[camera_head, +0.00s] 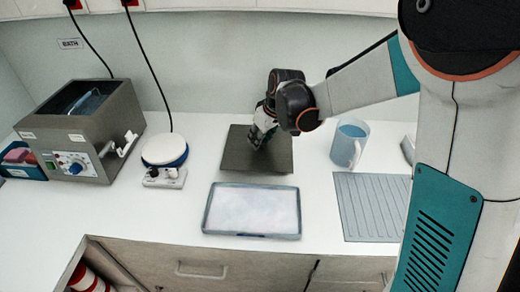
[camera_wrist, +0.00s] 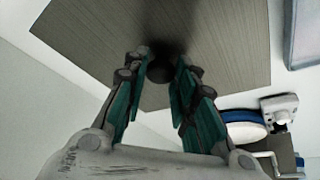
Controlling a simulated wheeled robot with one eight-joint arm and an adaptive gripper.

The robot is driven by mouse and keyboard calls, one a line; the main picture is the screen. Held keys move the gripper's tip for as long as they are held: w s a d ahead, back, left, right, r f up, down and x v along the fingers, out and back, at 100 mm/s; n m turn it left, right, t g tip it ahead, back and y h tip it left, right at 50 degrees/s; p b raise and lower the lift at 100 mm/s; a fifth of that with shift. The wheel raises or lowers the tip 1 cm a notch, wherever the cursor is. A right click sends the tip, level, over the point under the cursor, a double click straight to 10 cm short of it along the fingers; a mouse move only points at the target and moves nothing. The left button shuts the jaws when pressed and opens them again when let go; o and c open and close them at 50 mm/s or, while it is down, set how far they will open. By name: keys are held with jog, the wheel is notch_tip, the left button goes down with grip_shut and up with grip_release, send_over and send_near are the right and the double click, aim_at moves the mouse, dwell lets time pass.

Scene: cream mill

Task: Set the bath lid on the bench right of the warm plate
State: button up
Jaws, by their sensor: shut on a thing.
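The bath lid (camera_head: 281,158) is a dark grey-brown square plate, right of the warm plate (camera_head: 165,151), a round white top with a blue rim. My gripper (camera_head: 262,138) is over the lid's middle, shut on its dark round knob, which shows between the fingers in the wrist view (camera_wrist: 160,70). The lid's brushed top (camera_wrist: 90,30) fills much of that view. It looks level and at or close above the bench (camera_head: 205,135); I cannot tell if it touches. The bath (camera_head: 80,130) stands open at the left.
A shallow tray (camera_head: 251,234) with a pale inside lies in front of the lid. A blue jug (camera_head: 349,142) and a ribbed grey mat (camera_head: 371,207) are to the right. A blue box (camera_head: 22,160) stands left of the bath. Black cords hang behind.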

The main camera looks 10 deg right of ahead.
jog(key=shift+f+b, duration=0.7)
jog(key=shift+f, duration=1.35)
jog(key=shift+f, duration=0.1)
jog(key=o, duration=1)
